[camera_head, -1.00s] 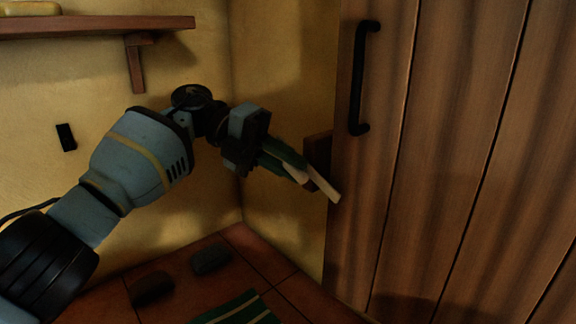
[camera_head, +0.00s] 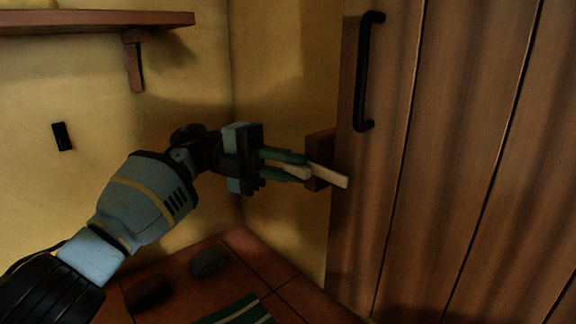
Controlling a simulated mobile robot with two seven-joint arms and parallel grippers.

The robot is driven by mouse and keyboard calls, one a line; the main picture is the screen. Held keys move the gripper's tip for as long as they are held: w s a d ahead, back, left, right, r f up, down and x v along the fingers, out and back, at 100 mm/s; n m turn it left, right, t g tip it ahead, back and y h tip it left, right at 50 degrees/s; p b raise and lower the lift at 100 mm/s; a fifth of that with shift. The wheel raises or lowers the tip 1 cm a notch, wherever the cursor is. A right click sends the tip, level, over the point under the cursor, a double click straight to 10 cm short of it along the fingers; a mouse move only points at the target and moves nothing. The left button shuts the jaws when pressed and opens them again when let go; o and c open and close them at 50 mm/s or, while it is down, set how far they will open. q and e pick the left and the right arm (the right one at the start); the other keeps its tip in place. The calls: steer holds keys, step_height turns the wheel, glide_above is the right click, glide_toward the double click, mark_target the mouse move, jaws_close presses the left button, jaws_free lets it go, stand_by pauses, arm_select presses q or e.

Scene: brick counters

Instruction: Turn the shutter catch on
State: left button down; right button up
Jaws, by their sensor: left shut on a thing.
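The shutter catch is a dark wooden block (camera_head: 320,147) beside the left edge of the plank shutter, with a pale lever (camera_head: 329,175) on it. The lever points right across the shutter's edge and tilts slightly down. My left gripper (camera_head: 305,168) comes in from the left with its dark green fingers roughly level. It is shut on the lever's left end, and its fingers partly hide that end. My right gripper is not in view.
The wooden shutter (camera_head: 450,160) with a black handle (camera_head: 367,70) fills the right side. A wall shelf (camera_head: 85,22) is at upper left. Two dark stones (camera_head: 210,262) and a green striped cloth (camera_head: 240,312) lie on the tiled counter (camera_head: 270,262) below.

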mark_target(286, 168)
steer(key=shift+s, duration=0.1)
arm_select(q)
steer(key=c, duration=1.4)
jaws_free()
steer(key=shift+c, duration=0.2)
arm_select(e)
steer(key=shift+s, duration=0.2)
arm_select(q)
steer(key=shift+a, duration=0.1)
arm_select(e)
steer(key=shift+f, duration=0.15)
